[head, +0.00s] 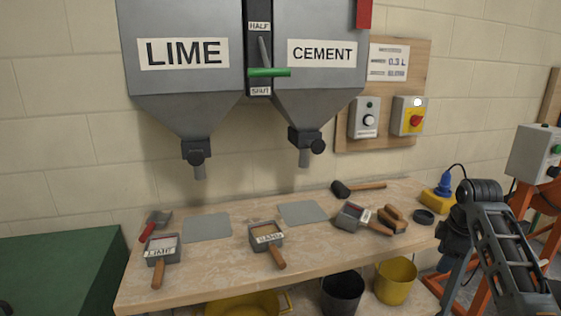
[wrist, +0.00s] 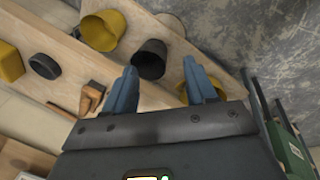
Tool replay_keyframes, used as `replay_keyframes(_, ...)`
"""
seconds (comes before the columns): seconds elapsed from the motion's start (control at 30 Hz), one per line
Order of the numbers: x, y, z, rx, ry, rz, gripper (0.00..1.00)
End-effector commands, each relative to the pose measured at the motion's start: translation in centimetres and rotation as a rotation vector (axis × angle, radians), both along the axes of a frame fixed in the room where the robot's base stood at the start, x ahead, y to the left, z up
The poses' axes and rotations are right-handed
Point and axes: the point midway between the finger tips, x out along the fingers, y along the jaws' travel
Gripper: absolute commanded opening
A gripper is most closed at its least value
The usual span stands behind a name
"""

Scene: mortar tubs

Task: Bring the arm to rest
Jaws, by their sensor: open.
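My gripper (wrist: 160,66) shows in the wrist view with its two blue fingers spread apart and nothing between them. It points down over the floor and tubs beside the workbench. A black bucket (wrist: 150,57) shows behind the gap between the fingers. In the head view my arm (head: 510,250) is folded at the right edge, beside the right end of the workbench (head: 345,250). I cannot make out the fingers there.
Lime and cement hoppers (head: 185,90) hang above. Yellow (head: 396,282) and black tubs stand below. A control box (head: 537,152) stands right.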

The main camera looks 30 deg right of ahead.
Motion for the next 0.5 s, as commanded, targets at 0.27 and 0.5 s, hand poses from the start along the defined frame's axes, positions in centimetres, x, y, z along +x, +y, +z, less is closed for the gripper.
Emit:
replay_keyframes(0.27,2.6,6.5,-4.5,0.017,-0.116,-0.022,0.56)
replay_keyframes(0.5,3.9,16.8,-9.8,0.059,-0.288,-0.083,0.56)
